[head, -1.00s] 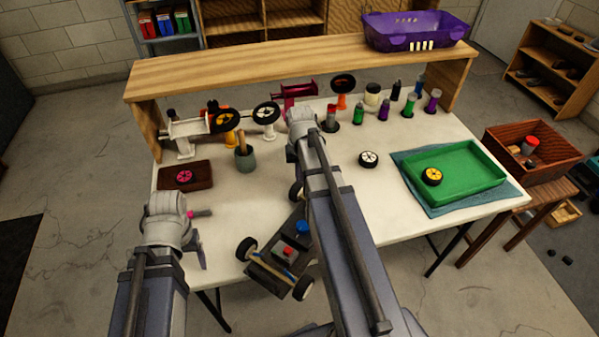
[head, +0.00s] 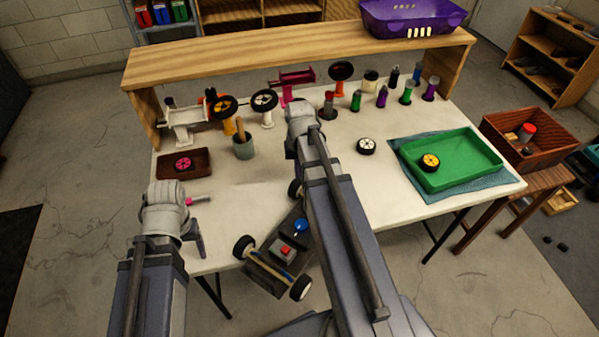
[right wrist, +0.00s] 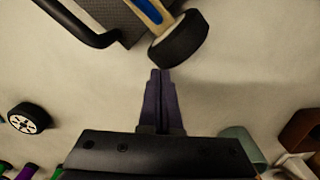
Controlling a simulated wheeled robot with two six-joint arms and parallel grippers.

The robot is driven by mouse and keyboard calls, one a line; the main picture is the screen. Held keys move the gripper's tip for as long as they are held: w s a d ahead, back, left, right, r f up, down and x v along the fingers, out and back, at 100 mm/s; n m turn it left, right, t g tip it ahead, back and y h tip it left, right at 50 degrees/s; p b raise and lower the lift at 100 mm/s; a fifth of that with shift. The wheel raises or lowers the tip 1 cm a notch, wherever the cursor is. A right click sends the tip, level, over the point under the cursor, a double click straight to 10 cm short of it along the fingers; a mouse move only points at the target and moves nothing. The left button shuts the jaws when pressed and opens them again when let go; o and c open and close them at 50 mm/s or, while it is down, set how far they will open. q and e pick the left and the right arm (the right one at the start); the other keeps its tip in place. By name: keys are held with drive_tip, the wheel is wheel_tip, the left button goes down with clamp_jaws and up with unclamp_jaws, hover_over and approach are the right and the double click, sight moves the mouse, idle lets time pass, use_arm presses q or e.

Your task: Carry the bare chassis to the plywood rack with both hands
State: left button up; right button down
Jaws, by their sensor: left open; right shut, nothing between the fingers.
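The chassis (head: 272,265) is a dark plate at the table's front edge, lying at a slant. Black-tyred wheels and a red and a blue part show on it. My right arm hides part of it. In the right wrist view its dark plate (right wrist: 105,12) and a wheel (right wrist: 180,40) are at the top. My right gripper (right wrist: 160,72) is shut and empty, its tips just below that wheel. In the head view its fingers are hidden. My left gripper (head: 199,232) is open, left of the chassis and apart from it. The plywood rack (head: 300,60) spans the table's back.
A purple bin (head: 415,20) stands on the rack. A green tray (head: 465,175) holding a yellow-hubbed wheel is at right. A loose white-hubbed wheel (head: 366,146), a grey-green cup (head: 243,149) and a brown tray (head: 200,170) stand on the table. Several bottles line the back.

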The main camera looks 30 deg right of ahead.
use_arm(q)
drive_tip(key=shift+w+d+r+p, duration=0.1)
drive_tip(key=shift+d+r+p, duration=0.2)
drive_tip(key=shift+r+p, duration=0.05)
use_arm(e)
drive_tip(key=w, duration=0.1)
drive_tip(key=w+d, duration=0.1)
drive_tip(key=w, duration=0.2)
drive_tip(key=shift+d+r, duration=0.3)
use_arm(q)
wheel_tip(320, 180, up, 9)
drive_tip(key=p, duration=0.9)
drive_tip(key=shift+r, duration=0.2)
use_arm(e)
wheel_tip(320, 180, up, 10)
drive_tip(key=shift+s+f, duration=0.25)
use_arm(q)
drive_tip(key=shift+c, duration=0.4)
use_arm(e)
drive_tip(key=c, duration=1.5)
unclamp_jaws()
drive_tip(key=shift+a, duration=0.1)
